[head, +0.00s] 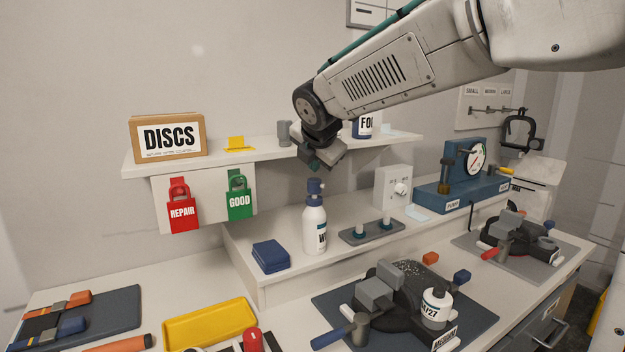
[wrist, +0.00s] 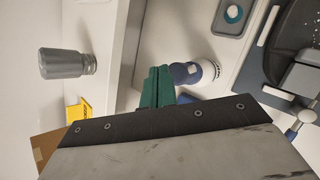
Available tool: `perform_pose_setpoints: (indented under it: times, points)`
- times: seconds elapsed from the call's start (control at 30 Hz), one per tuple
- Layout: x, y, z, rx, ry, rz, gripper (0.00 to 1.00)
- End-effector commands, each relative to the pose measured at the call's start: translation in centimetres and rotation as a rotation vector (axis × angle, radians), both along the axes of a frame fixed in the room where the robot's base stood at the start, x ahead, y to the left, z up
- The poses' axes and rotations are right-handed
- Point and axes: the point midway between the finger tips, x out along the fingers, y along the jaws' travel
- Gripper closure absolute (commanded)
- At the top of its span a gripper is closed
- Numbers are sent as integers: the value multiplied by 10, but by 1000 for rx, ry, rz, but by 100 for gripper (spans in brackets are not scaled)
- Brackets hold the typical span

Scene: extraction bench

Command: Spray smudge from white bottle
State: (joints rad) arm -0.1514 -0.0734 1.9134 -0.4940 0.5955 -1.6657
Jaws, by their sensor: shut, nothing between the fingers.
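A white spray bottle (head: 315,232) with a blue top and a label starting with "W" stands upright on the raised bench shelf. It also shows in the wrist view (wrist: 211,71). My gripper (head: 316,166) is shut and empty, just above the bottle's blue top and apart from it in the head view. Its teal fingers (wrist: 157,87) lie together left of the bottle in the wrist view. Pale specks (head: 408,268) show on the dark clamp device at front; I cannot tell whether they are the smudge. A second white bottle (head: 437,310) with a dark cap sits there.
A wall shelf (head: 218,154) with a DISCS box (head: 167,138) and a grey bottle (wrist: 68,63) is close to my gripper. A blue pad stack (head: 270,256) lies left of the spray bottle; a grey tray with two posts (head: 371,235) stands right of it.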

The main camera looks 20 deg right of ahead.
Motion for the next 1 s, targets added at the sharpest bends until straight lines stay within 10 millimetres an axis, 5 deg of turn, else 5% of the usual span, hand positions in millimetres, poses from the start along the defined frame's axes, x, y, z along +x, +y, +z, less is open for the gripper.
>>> perform_pose_setpoints:
  times: [0.37,1.0]
  points:
    - [0,0,5,0,0,0,100]
    - [0,0,60,-1,0,1,100]
